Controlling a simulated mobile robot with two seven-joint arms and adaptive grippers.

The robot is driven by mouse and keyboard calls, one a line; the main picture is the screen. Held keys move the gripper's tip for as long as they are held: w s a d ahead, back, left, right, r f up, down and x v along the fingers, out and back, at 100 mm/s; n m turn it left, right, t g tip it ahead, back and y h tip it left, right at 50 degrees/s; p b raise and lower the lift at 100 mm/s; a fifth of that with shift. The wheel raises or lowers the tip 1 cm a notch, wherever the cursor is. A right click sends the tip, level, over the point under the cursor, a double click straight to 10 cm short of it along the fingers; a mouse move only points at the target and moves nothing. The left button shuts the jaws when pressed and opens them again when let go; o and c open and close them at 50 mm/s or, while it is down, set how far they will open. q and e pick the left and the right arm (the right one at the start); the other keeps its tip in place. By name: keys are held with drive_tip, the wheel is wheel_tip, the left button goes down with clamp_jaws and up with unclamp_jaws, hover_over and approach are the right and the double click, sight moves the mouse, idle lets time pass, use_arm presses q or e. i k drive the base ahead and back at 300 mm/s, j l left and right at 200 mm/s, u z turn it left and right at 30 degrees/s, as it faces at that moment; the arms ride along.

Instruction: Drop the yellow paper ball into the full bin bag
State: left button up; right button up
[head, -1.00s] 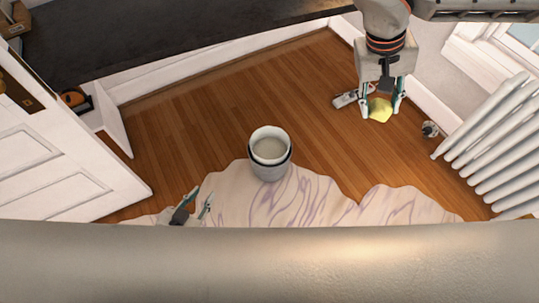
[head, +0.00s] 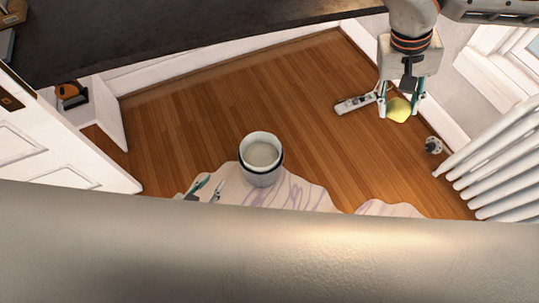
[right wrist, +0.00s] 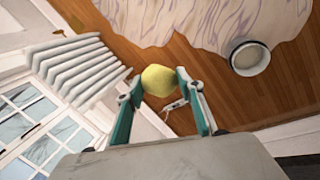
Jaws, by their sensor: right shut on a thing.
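The yellow paper ball (head: 398,109) is held between the fingertips of my right gripper (head: 400,101), above the wood floor at the upper right of the head view. In the right wrist view the ball (right wrist: 160,80) sits between the two teal fingers. My left gripper (head: 208,188) is low in the head view, just left of a bucket, with its fingers apart and empty; its lower part is hidden behind the grey surface in front. I cannot make out a full bin bag in either view.
A pale bucket (head: 261,170) stands on a purple-veined pale sheet (head: 300,196). A white radiator (head: 500,160) stands at right, a white door (head: 60,150) at left.

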sight(264, 157)
drive_tip(key=i+l, duration=0.2)
drive_tip(key=l, duration=0.2)
drive_tip(key=i+l, duration=0.25)
drive_tip(key=l, duration=0.15)
drive_tip(key=i+l+u, duration=0.1)
drive_tip(key=u, duration=0.35)
drive_tip(key=l+u, duration=0.2)
drive_tip(key=u, duration=1.4)
